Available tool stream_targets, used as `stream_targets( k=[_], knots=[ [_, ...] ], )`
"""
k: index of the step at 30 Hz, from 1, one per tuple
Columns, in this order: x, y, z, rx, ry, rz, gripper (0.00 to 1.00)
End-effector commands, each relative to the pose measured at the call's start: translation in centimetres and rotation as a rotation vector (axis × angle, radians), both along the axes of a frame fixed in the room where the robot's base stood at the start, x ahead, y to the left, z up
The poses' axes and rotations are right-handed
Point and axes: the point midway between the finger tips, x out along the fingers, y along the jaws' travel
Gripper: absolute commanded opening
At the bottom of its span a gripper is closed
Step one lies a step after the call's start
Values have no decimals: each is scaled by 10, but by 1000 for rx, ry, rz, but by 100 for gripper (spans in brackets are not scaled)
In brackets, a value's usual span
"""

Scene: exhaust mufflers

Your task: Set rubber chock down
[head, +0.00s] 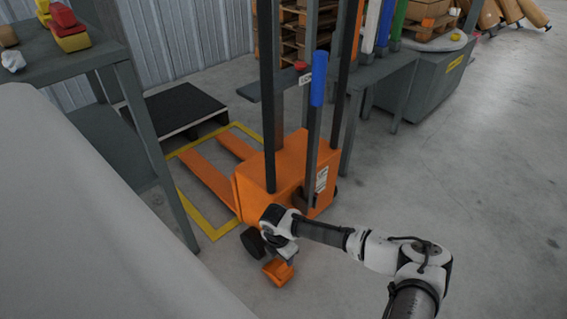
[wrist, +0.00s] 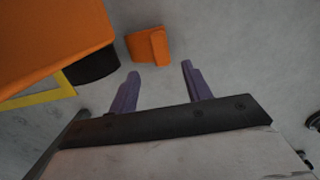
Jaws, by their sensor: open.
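The orange rubber chock (head: 278,271) rests on the grey floor beside the dark wheel of the orange pallet stacker (head: 290,176). In the wrist view the chock (wrist: 148,46) lies just beyond my fingertips, apart from them. A small gap of floor shows between the chock and the dark wheel (wrist: 96,66). My gripper (wrist: 160,72) is open, with its two purple fingers spread and nothing between them. In the head view my gripper (head: 290,254) is close above the chock and its fingers are mostly hidden by my wrist.
A yellow floor outline (head: 205,226) surrounds the stacker's forks. A dark low platform (head: 172,107) stands behind. A grey table (head: 70,62) with red and yellow items is at upper left. A workbench (head: 387,75) stands behind the stacker. The floor at right is clear.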

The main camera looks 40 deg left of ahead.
Motion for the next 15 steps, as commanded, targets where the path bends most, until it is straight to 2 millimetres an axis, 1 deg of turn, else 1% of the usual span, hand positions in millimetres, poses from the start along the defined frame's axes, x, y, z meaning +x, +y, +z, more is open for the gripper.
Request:
stream_targets(
  k=[1, 4, 7, 13, 15],
  knots=[
    [-1, 0, 10, 1, 0, -1, 49],
    [-2, 0, 18, 0, 0, 0, 49],
    [-3, 0, 22, 0, 0, -1, 49],
    [-2, 0, 22, 0, 0, -1, 49],
    [-4, 4, 24, 9, -1, 2, 49]
  ],
)
